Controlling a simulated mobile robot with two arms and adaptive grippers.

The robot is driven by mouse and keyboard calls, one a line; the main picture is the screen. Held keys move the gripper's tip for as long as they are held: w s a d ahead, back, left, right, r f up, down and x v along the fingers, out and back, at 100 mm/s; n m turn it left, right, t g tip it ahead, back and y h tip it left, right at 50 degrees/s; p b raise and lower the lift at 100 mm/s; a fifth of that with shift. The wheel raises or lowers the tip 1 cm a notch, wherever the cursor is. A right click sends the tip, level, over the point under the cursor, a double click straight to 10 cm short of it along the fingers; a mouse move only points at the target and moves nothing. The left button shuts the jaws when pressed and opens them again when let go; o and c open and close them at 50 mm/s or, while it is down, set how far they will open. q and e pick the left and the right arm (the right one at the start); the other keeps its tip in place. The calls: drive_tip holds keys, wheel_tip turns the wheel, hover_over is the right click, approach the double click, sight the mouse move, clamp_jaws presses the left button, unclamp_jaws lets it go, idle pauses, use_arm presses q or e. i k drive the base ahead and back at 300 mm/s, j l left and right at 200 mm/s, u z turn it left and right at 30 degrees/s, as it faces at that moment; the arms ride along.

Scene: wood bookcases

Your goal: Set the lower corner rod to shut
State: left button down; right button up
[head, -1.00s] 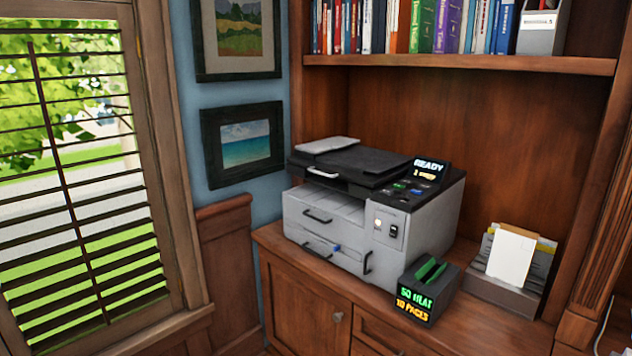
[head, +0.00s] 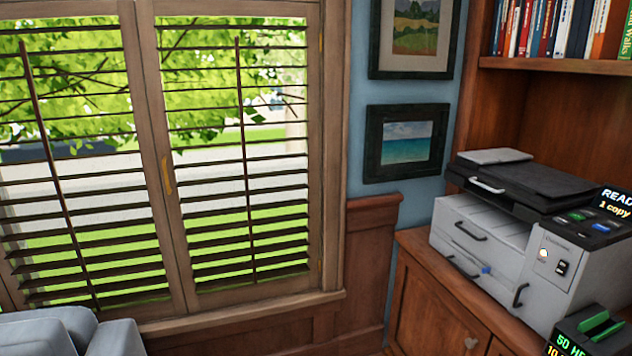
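A window with wooden louvre shutters fills the left half of the head view. The right shutter panel, beside the room corner, has a dark vertical tilt rod (head: 245,165) in front of its slats. The left panel has a like rod (head: 52,165). The slats on both panels stand open, with greenery and lawn showing between them. I cannot tell from the picture which rod is the lower corner one. Neither of my grippers is in view.
A grey cushioned seat (head: 70,335) is at the bottom left below the window. A printer (head: 540,235) stands on a wooden cabinet (head: 430,310) at the right. Two framed pictures hang between window and bookcase.

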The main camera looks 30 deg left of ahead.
sight(236, 38)
drive_tip(key=i+j+u, duration=0.1)
drive_tip(key=u, duration=0.75)
drive_tip(key=i+u, duration=0.35)
drive_tip(key=i, duration=0.2)
drive_tip(key=i+l+u, duration=0.3)
drive_tip(key=i, duration=0.25)
drive_tip(key=i+l, duration=0.15)
drive_tip(key=i, duration=0.3)
